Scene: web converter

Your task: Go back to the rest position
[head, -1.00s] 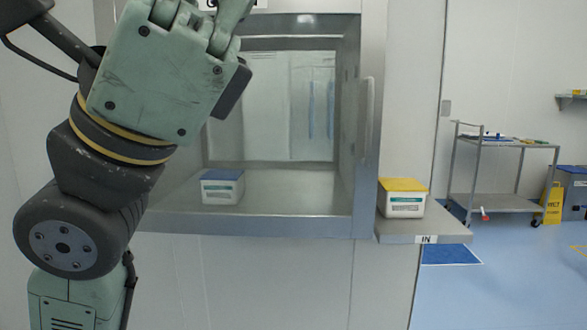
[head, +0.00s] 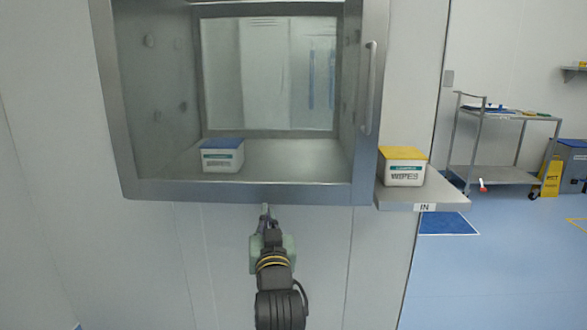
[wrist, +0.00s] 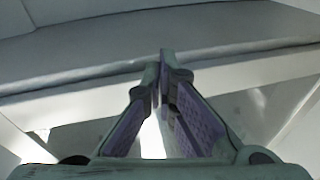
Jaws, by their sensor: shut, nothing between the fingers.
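My gripper (head: 265,214) is low in front of the wall in the head view, just under the front sill of the pass-through chamber (head: 240,193). In the wrist view my gripper (wrist: 161,60) is shut, with its two fingertips together and nothing between them. My arm comes up from the bottom of the head view.
A white tub with a blue lid (head: 222,157) stands inside the chamber at the left. A white tub with a yellow lid (head: 402,168) stands on the side shelf (head: 425,196) marked IN. A steel cart (head: 505,150) stands farther right.

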